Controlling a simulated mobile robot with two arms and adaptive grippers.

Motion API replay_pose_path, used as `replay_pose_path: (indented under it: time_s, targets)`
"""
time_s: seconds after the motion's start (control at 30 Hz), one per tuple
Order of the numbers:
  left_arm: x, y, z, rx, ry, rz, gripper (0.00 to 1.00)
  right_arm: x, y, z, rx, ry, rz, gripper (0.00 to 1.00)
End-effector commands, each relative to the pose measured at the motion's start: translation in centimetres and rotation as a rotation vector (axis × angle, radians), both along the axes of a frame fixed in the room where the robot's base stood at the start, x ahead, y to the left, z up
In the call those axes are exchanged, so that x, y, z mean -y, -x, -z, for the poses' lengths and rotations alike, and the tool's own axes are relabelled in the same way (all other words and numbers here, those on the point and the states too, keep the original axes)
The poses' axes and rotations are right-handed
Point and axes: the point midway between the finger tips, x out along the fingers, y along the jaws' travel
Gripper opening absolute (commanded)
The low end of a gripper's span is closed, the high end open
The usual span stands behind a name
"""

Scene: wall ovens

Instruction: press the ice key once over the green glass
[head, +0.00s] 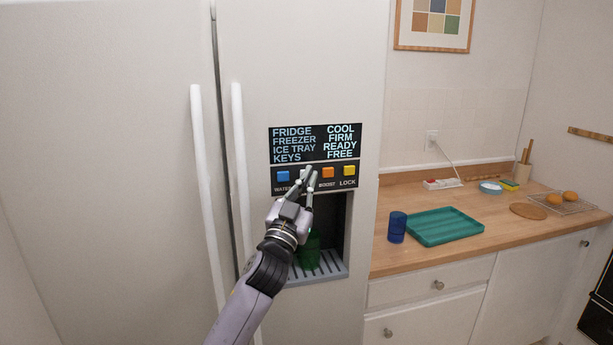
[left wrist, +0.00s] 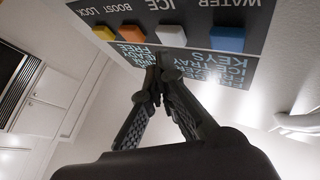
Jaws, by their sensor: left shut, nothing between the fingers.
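The fridge's key panel (head: 315,178) has a blue water key (head: 283,176), an orange boost key (head: 327,172) and a yellow lock key (head: 349,170). The pale ice key (left wrist: 170,34) shows in the left wrist view, between orange and blue; in the head view my gripper mostly covers it. My left gripper (head: 309,178) is shut and empty, its fingertips in front of the panel near the ice key. I cannot tell whether they touch. The green glass (head: 310,252) stands in the dispenser bay below, partly hidden by my wrist. My right gripper is out of view.
The display (head: 315,143) reads "ice tray ready" and "keys free". Fridge handles (head: 238,150) stick out at the left. The counter at the right holds a blue glass (head: 397,227), a teal tray (head: 444,226), a round board (head: 528,211) and a rack (head: 563,203).

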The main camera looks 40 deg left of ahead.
Motion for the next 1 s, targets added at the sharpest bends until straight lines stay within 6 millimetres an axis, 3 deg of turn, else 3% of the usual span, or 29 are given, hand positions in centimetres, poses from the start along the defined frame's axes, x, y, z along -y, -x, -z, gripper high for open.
replay_pose_path:
  time_s: [1.0]
  targets:
    - [-0.90, -0.77, -0.01, 0.000, 0.000, 0.000, 0.00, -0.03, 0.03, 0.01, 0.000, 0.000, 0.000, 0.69]
